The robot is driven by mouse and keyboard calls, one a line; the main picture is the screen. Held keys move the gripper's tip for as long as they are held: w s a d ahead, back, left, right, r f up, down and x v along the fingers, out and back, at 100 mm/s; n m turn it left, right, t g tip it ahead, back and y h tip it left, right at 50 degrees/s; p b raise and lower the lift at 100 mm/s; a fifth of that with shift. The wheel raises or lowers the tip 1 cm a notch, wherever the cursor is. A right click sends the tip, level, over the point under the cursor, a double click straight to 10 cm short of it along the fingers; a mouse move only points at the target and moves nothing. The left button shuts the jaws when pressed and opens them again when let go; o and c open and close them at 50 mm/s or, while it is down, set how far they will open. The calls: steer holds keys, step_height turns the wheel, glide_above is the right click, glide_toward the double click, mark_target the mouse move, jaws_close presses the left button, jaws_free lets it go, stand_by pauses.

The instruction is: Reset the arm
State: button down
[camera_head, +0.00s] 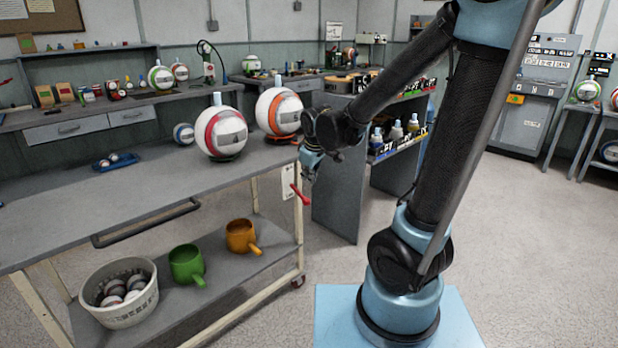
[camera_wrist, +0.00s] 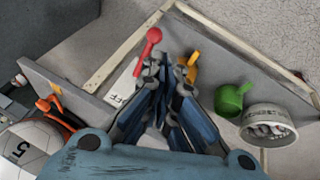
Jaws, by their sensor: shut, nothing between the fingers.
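My gripper (camera_head: 312,162) hangs at the right end of the grey work table (camera_head: 90,205), beside the orange-striped ball machine. It also shows in the wrist view (camera_wrist: 168,72), with its fingers shut and nothing between them. A red lever (camera_head: 300,194) sits on a white panel (camera_head: 288,181) on the table's end, below my gripper. In the wrist view the red lever (camera_wrist: 150,42) lies just beyond the fingertips to the left, and part of the panel's "OFF" lettering shows. I cannot tell whether the fingers touch the lever.
A red-striped ball (camera_head: 221,132) and an orange-striped ball (camera_head: 278,113) stand on the table. A green mug (camera_head: 186,264), an orange mug (camera_head: 241,236) and a bucket of balls (camera_head: 120,315) are on the lower shelf. A grey shelf unit (camera_head: 338,185) stands behind my gripper. The floor at right is clear.

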steer(key=s+d+f+m+g+h, duration=0.1)
steer(key=s+d+m, duration=1)
steer(key=s+d, duration=1.1)
step_height(320, 180, down, 2)
steer(key=shift+s+d+f+g, duration=0.15)
steer(key=shift+d+g, duration=0.25)
steer(key=shift+g, duration=0.5)
